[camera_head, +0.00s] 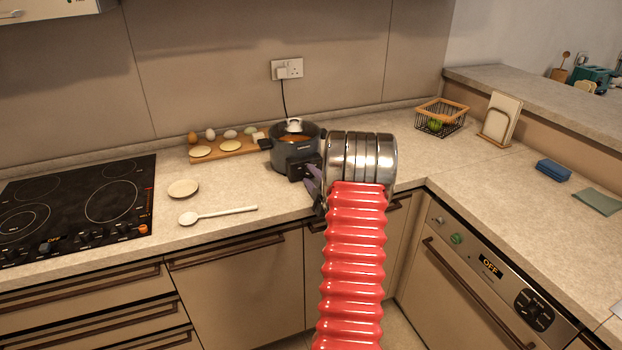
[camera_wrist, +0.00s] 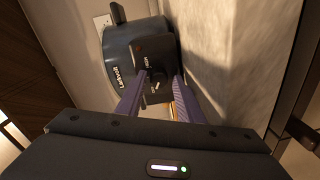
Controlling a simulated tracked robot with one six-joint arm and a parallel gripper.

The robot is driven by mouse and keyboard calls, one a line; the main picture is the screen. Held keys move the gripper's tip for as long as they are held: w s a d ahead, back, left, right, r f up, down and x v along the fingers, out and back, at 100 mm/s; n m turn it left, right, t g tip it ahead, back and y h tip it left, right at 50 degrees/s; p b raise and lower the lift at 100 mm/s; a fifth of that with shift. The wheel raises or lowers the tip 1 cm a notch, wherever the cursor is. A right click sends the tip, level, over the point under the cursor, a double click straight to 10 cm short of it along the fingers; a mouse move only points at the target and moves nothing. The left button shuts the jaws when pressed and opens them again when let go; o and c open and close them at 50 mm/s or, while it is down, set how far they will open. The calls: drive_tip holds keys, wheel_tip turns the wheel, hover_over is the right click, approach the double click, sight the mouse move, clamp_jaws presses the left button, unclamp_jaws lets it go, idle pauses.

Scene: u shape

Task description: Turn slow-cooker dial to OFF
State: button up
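The slow cooker (camera_head: 288,156) is a dark round pot with a lid and a control box on its front, standing on the counter. In the wrist view the slow cooker (camera_wrist: 129,58) appears turned on its side, with lettering on its face. Its dark dial (camera_wrist: 156,84) has a pale mark, and small lettering runs beside it. My gripper (camera_wrist: 160,80) has its two purple fingers apart, one on each side of the dial. I cannot tell whether they touch it. In the head view my gripper (camera_head: 312,184) is at the pot's front, partly hidden by my wrist.
A wooden board (camera_head: 226,148) with eggs and other food lies left of the pot. A spoon (camera_head: 217,215) and a small plate (camera_head: 183,188) lie near the hob (camera_head: 80,205). A wire basket (camera_head: 440,117) stands to the right. A cord runs up to the wall socket (camera_head: 287,69).

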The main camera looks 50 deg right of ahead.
drive_tip(key=shift+o, duration=0.7)
drive_tip(key=shift+s, duration=0.2)
drive_tip(key=shift+s+a, duration=0.15)
drive_tip(key=shift+s, duration=0.1)
drive_tip(key=v, duration=1.3)
drive_tip(key=shift+w+f, duration=0.1)
